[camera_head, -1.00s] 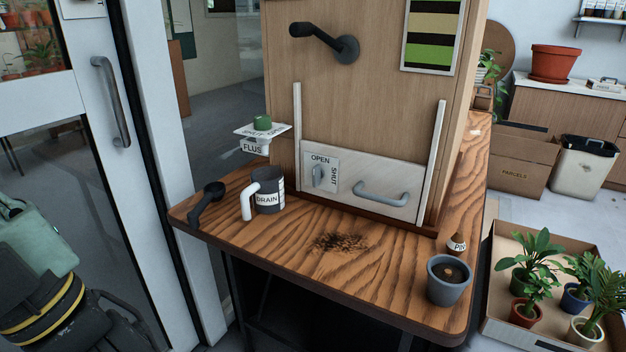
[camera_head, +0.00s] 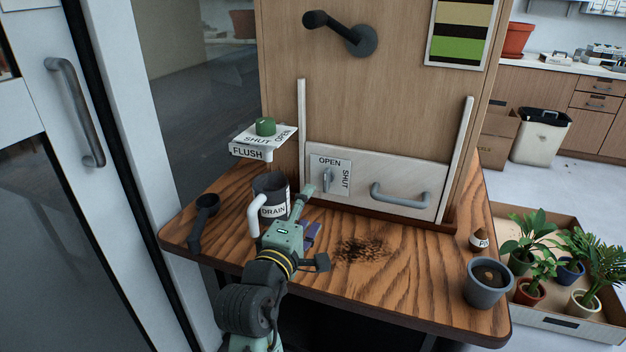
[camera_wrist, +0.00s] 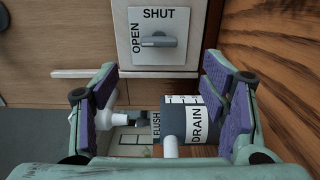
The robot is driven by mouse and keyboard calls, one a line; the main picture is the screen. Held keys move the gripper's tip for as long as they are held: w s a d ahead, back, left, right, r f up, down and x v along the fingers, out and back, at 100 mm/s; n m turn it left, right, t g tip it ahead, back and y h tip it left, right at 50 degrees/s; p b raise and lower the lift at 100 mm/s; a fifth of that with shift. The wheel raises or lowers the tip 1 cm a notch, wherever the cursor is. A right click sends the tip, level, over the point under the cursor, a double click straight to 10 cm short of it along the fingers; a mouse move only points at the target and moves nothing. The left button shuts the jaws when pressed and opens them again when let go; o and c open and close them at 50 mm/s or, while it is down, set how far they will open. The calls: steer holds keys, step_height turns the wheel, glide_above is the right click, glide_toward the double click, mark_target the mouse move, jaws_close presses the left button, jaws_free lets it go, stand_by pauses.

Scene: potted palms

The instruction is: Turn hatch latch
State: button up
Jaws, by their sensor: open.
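The hatch latch (camera_head: 327,181) is a small grey lever on a white plate marked OPEN at the top and SHUT at the right, on the pale hatch panel (camera_head: 356,196). The lever stands upright, in line with OPEN. In the wrist view the latch (camera_wrist: 157,42) lies sideways beyond the fingertips, with clear space around it. My gripper (camera_head: 310,212) is open and empty, in front of the hatch, below the latch. Its purple-padded fingers show in the wrist view (camera_wrist: 164,85), spread wide apart. The latch is not hidden.
A grey DRAIN mug (camera_head: 273,208) with a white handle stands close left of my gripper. A FLUSH shelf (camera_head: 250,153) with a green knob juts out above it. A grey handle (camera_head: 400,196) is right of the latch. A grey pot (camera_head: 487,283) stands at the table's right corner.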

mark_target(325, 183)
steer(key=p+x, duration=0.1)
steer(key=x, duration=0.9)
steer(key=shift+w+d, duration=0.15)
steer(key=shift+w, duration=0.1)
steer(key=shift+c, duration=0.4)
steer(key=c, duration=1.1)
